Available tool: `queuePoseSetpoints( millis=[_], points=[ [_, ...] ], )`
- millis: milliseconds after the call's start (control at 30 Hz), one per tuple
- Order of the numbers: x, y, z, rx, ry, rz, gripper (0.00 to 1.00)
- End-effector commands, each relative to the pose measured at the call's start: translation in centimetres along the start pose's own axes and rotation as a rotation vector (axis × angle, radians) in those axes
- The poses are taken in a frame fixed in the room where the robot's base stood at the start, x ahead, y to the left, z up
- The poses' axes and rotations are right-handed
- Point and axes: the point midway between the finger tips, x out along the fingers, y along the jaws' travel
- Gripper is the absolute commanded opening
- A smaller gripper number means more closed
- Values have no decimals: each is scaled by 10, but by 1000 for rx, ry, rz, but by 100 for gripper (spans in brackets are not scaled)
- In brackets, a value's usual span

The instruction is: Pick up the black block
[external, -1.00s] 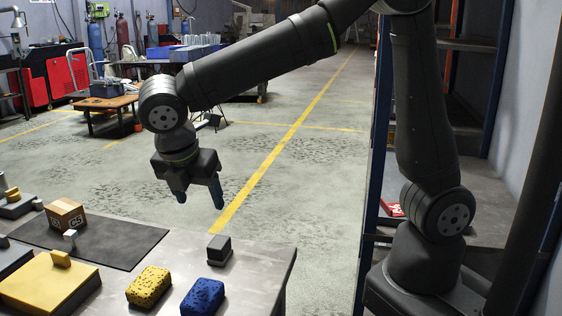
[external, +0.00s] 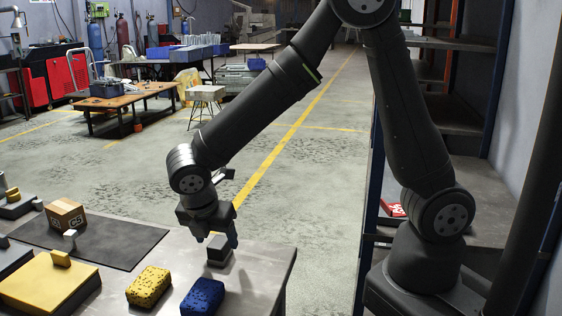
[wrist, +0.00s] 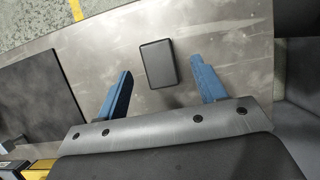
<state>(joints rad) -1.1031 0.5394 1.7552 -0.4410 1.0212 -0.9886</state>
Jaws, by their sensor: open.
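The black block (external: 218,250) stands on the grey metal table near its right corner. In the wrist view the black block (wrist: 158,63) lies a little beyond the fingertips, between the lines of the two blue fingers. My gripper (external: 219,239) points down just above the block, and one fingertip overlaps the block's side in the external view. In the wrist view my gripper (wrist: 160,68) is open and empty, its fingers spread wider than the block. I cannot tell the exact height of the fingertips over the block.
A blue sponge (external: 203,297) and a yellow sponge (external: 149,287) lie on the table in front of the block. A dark mat (external: 120,240) with a cardboard box (external: 66,215) lies to the left. A yellow block with a handle (external: 48,285) sits at the front left.

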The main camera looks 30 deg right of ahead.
Motion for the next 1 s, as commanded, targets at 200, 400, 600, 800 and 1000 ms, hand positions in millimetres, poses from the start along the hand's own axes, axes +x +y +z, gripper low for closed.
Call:
queuePoseSetpoints(
  millis=[200, 400, 600, 800, 1000],
  points=[
    [29, -1, 2, 0, 1, -3, 64],
    [33, -1, 2, 0, 2, 0, 64],
    [32, -1, 1, 0, 2, 0, 40],
    [32, -1, 1, 0, 2, 0, 14],
    [32, -1, 2, 1, 2, 0, 14]
  ],
)
